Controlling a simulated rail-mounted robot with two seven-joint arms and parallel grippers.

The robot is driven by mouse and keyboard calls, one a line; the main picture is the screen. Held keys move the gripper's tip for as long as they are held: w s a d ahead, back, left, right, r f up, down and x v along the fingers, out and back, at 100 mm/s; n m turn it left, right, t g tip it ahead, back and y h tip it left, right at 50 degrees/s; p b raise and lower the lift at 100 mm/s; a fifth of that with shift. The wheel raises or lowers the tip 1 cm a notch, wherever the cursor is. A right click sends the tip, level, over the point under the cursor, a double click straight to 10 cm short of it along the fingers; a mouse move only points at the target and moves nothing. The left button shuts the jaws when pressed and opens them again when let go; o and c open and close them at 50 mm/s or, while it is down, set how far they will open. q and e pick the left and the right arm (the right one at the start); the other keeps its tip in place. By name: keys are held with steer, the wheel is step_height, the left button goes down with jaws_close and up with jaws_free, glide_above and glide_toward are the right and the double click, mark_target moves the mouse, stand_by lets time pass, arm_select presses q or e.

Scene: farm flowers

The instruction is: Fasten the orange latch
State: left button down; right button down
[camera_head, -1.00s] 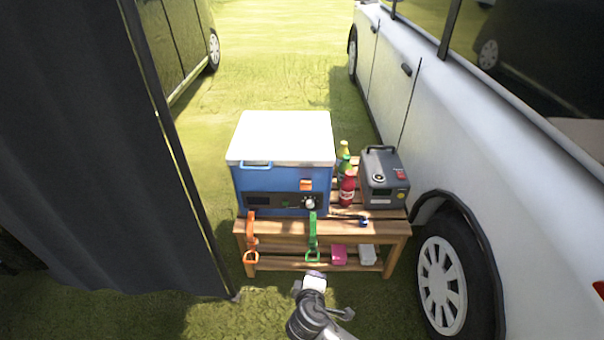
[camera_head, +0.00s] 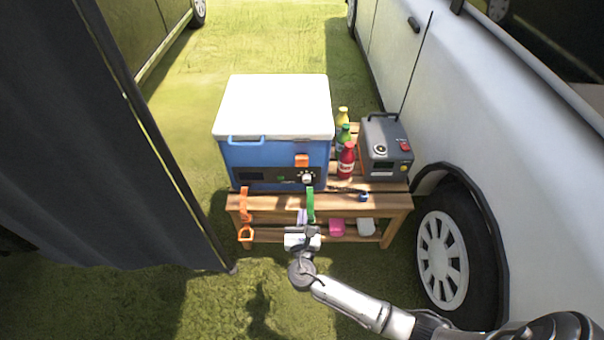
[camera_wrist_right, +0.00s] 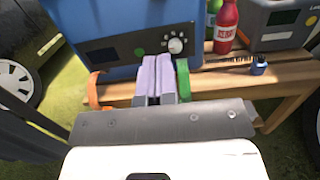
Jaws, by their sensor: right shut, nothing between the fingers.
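A blue cooler (camera_head: 240,158) with a white lid (camera_head: 272,105) stands on a wooden table. A small orange block-like piece (camera_head: 301,160) sits on its front at the right, above a round knob. An orange strap (camera_head: 245,212) with a loop hangs over the table's front edge at the left, and also shows in the wrist view (camera_wrist_right: 94,90). A green strap (camera_head: 310,204) hangs to its right. My right gripper (camera_head: 302,217) is shut and empty in front of the table edge, beside the green strap. Its lilac fingers (camera_wrist_right: 157,77) show together in the wrist view. My left gripper is out of view.
Several bottles, including a red one (camera_head: 346,161), and a grey device (camera_head: 385,148) stand right of the cooler. A white vehicle (camera_head: 430,110) flanks the right, a dark curtain (camera_head: 110,170) the left.

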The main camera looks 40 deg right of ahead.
steer(key=b, duration=0.6)
glide_toward(302, 161)
steer(key=w+d+f, duration=0.3)
steer(key=w, duration=0.1)
steer(key=shift+w+d+r, duration=0.45)
steer(key=shift+d+r, duration=0.05)
steer(key=shift+r, duration=0.2)
